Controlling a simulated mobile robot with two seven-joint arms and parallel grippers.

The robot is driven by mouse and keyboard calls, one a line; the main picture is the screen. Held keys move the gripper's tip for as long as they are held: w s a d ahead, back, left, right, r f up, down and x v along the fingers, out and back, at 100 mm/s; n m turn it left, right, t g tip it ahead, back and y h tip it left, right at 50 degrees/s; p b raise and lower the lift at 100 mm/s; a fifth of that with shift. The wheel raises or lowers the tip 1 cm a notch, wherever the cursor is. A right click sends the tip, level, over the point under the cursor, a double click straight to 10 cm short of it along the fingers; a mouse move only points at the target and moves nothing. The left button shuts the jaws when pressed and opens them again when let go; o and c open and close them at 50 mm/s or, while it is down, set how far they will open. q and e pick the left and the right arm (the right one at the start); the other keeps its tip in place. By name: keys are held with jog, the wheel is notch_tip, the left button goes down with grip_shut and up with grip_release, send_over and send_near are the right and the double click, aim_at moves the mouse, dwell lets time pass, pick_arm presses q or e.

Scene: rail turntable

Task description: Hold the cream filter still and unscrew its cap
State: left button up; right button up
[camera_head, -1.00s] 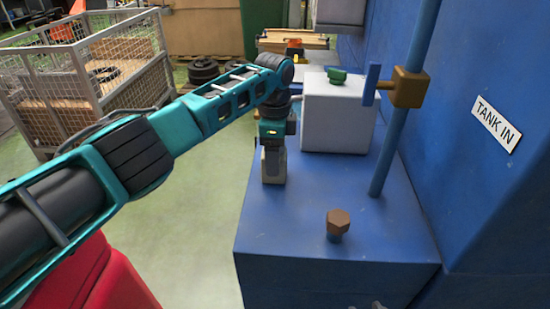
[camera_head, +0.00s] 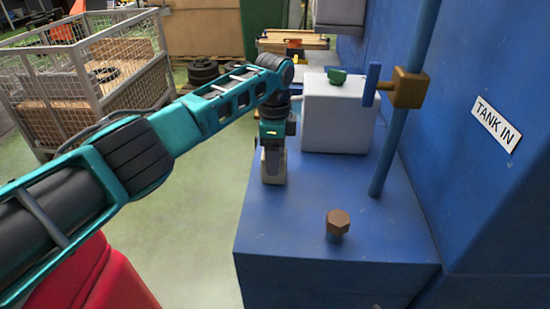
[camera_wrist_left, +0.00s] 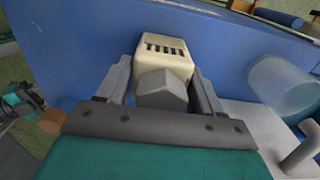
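My left gripper (camera_wrist_left: 161,66) has one grey finger on each side of the filter and cap. A narrow gap shows at the left finger; whether the right finger touches is unclear. In the head view my left gripper (camera_head: 274,168) points down at the blue block's left side and mostly hides the filter.
The blue block (camera_head: 300,225) carries a brown hex knob (camera_head: 338,222) in front and a white box (camera_head: 338,117) with a green knob behind. A blue upright pipe (camera_head: 390,150) with a brass valve (camera_head: 408,88) stands right. Green floor (camera_head: 200,220) lies left, near a mesh crate (camera_head: 85,95).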

pick_arm(q)
jog(key=o, duration=0.5)
jog(key=shift+c, duration=0.2)
notch_tip(320, 180, up, 12)
jog(key=shift+c, duration=0.3)
